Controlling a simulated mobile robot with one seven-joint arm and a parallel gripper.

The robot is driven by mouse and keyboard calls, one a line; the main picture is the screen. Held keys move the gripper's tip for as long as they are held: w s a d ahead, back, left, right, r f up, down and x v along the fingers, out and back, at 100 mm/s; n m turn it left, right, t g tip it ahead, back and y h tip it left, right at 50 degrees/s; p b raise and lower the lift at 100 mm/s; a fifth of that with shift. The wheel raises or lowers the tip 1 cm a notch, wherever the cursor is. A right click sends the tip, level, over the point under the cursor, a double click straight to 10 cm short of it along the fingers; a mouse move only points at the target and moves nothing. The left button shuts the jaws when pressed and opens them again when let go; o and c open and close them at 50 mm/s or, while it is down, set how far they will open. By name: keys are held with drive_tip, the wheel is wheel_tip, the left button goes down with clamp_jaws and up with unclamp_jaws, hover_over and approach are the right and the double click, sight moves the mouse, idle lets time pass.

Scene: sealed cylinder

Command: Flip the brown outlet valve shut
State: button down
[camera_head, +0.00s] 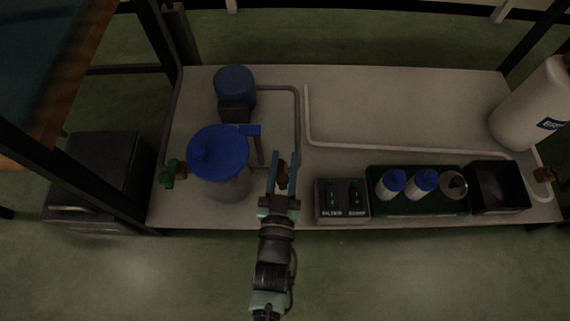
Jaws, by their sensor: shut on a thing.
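A brown valve (283,174) sits between the fingers of my gripper (287,158), at the front middle of the shelf, right of the blue-lidded cylinder (218,153). My gripper is shut on this valve. The fingers hide part of it, so I cannot tell its handle angle. The cylinder stands upright with its blue lid on. A green valve (168,176) with a small brown part beside it is at the cylinder's left. Another brown valve (545,174) is at the far right, by the white tank (533,106).
A dark switch box (341,200) stands close to the right of my gripper. Further right are a green tray (378,207) with white, blue-capped bottles and a black bin (499,188). A blue motor-like unit (234,88) and grey pipes (298,115) lie behind. The back right shelf (400,105) is clear.

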drive_tip(key=shift+s+a+f+m+g+h+b, duration=0.1)
drive_tip(key=shift+m+g+h+b, duration=0.15)
drive_tip(key=shift+h, duration=0.2)
drive_tip(key=shift+s+d+f+m+h+b, duration=0.1)
drive_tip(key=shift+m+h+b, duration=0.05)
drive_tip(key=shift+m+h, duration=0.25)
drive_tip(key=shift+s+a+f+m+g+h+b, duration=0.15)
drive_tip(key=shift+m+h+b, duration=0.1)
drive_tip(key=shift+h, duration=0.2)
drive_tip(key=shift+w+r+h, duration=0.15)
drive_tip(key=shift+r+h, duration=0.05)
drive_tip(key=shift+h, duration=0.1)
drive_tip(key=c, duration=0.6)
unclamp_jaws()
drive_tip(key=shift+w+r, duration=0.1)
drive_tip(key=shift+s+a+r, duration=0.1)
drive_tip(key=shift+s+a, duration=0.05)
drive_tip(key=shift+s, duration=0.15)
drive_tip(key=p+v, duration=0.6)
drive_tip(key=v, duration=0.6)
drive_tip(key=shift+s+p, duration=0.25)
drive_tip(key=shift+p, duration=0.05)
